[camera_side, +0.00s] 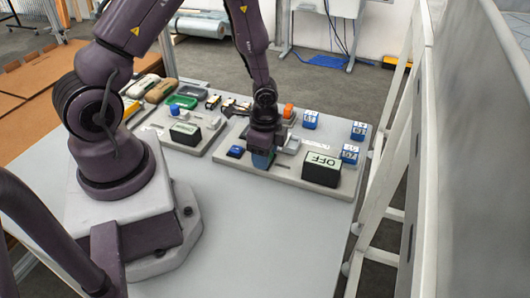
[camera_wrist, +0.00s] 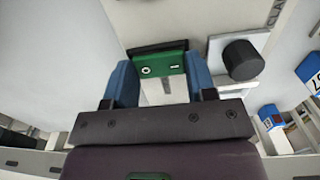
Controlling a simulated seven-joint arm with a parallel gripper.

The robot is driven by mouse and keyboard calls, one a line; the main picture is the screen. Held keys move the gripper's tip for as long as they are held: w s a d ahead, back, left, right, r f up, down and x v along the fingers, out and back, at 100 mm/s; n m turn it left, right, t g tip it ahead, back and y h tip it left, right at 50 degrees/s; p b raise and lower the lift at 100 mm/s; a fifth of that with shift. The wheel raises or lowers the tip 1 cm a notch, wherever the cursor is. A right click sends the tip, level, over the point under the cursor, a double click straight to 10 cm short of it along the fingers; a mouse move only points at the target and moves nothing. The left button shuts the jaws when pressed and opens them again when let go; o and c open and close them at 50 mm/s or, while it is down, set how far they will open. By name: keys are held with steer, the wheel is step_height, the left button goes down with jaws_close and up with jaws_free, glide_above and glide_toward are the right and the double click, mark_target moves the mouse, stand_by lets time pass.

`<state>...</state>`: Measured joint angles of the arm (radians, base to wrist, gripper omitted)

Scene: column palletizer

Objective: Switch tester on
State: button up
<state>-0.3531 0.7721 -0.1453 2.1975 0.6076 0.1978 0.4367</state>
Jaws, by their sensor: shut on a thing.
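My gripper (camera_side: 262,158) points down at the front of the right-hand grey tester board (camera_side: 265,178). In the wrist view its two blue fingers (camera_wrist: 160,85) stand on either side of a green rocker switch (camera_wrist: 162,68) with a white ring and bar mark, and are shut on it. In the side view the fingers mostly hide the switch. A black display box (camera_side: 321,168) on the board, right of my gripper, reads OFF.
A dark round knob (camera_wrist: 242,60) on a pale plate is right of the switch. Blue numbered blocks (camera_side: 349,154) stand at the board's right. Another board with a display (camera_side: 184,133) lies further left. The front table (camera_side: 260,240) is clear.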

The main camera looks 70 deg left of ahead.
steer(key=shift+g+h, duration=0.4)
steer(key=o, duration=0.9)
steer(key=shift+o, duration=0.2)
steer(key=shift+s+d+t+y, duration=0.1)
steer(key=shift+d+t+y, duration=0.05)
steer(key=shift+t+y, duration=0.5)
steer(key=shift+t+y, duration=0.25)
steer(key=s+d+r+n, duration=0.1)
steer(key=s+r+n, duration=0.2)
steer(key=r, duration=0.6)
steer(key=s+d+r+n+t, duration=0.1)
steer(key=s+d+r+n, duration=0.1)
steer(key=r, duration=0.8)
steer(key=s+d+r+n+t, duration=0.1)
steer(key=s+r+n, duration=0.3)
steer(key=r, duration=0.5)
steer(key=shift+d+r+n, duration=0.3)
steer(key=shift+d+r, duration=0.1)
steer(key=shift+d, duration=0.15)
